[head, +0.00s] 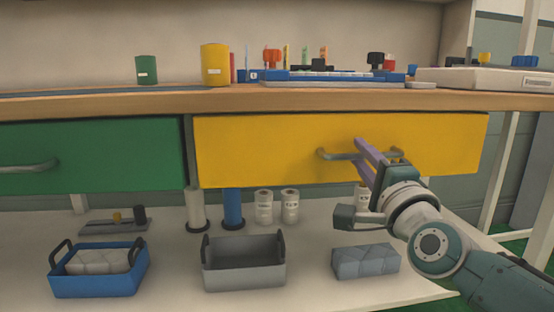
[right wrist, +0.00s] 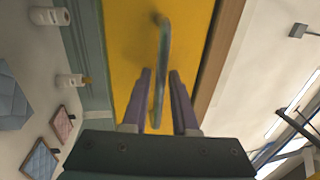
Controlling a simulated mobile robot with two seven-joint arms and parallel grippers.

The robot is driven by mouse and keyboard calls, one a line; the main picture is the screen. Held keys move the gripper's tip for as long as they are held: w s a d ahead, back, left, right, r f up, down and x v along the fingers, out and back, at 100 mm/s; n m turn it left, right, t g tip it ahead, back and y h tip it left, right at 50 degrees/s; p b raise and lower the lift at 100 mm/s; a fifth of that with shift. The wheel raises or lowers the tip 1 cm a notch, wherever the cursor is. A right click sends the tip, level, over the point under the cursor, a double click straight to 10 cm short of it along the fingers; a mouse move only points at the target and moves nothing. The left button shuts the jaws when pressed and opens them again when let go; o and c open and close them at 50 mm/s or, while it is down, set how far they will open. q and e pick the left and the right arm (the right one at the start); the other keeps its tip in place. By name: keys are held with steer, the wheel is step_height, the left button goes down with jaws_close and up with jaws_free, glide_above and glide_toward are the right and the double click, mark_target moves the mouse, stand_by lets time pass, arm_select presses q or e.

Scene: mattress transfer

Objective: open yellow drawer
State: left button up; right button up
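The yellow drawer (head: 260,150) is under the wooden tabletop, right of centre in the head view, and its front looks closed. Its grey bar handle (head: 328,154) runs across the front. My right gripper (head: 361,148) is at the handle with its purple fingers pointing at the drawer front. In the right wrist view the handle (right wrist: 161,60) passes between the two open fingers, against the yellow front (right wrist: 125,50). A gap shows between the handle and the right-hand finger; contact with the left-hand one is unclear. My left gripper is out of view.
A green drawer (head: 100,150) sits to the left. The tabletop (head: 180,102) holds a green canister (head: 146,70), a yellow canister (head: 215,65) and tools. The lower shelf holds a blue basket (head: 95,285), a grey basket (head: 243,275), rolls and a grey folded bundle (head: 365,262).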

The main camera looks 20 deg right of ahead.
steer(key=shift+w, duration=0.15)
steer(key=shift+c, duration=0.4)
jaws_close()
stand_by(1.0)
